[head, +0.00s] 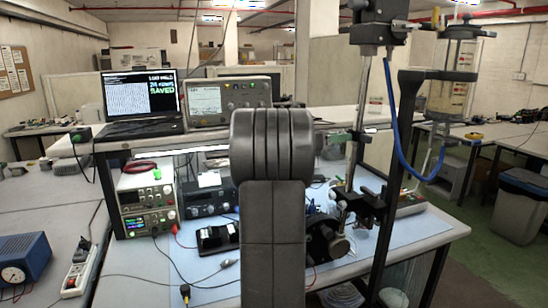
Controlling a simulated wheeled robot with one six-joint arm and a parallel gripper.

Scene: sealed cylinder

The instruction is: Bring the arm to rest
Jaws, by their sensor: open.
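My arm (272,190) rises dark grey through the middle of the head view, with a thick ribbed joint at its top. My gripper cannot be made out; the arm hides what is directly behind it. A clear upright cylinder (455,85) with end caps and a yellowish lower part is at the upper right, beside a dark stand. A blue hose (392,120) hangs in a loop between the stand and the cylinder.
A laptop (140,100) and an oscilloscope (232,100) stand on the bench shelf. Power supplies (147,205) and clamps (365,205) crowd the blue-covered bench below. A grey bin (520,205) stands on the floor at right. Green floor (465,255) is open between bin and bench.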

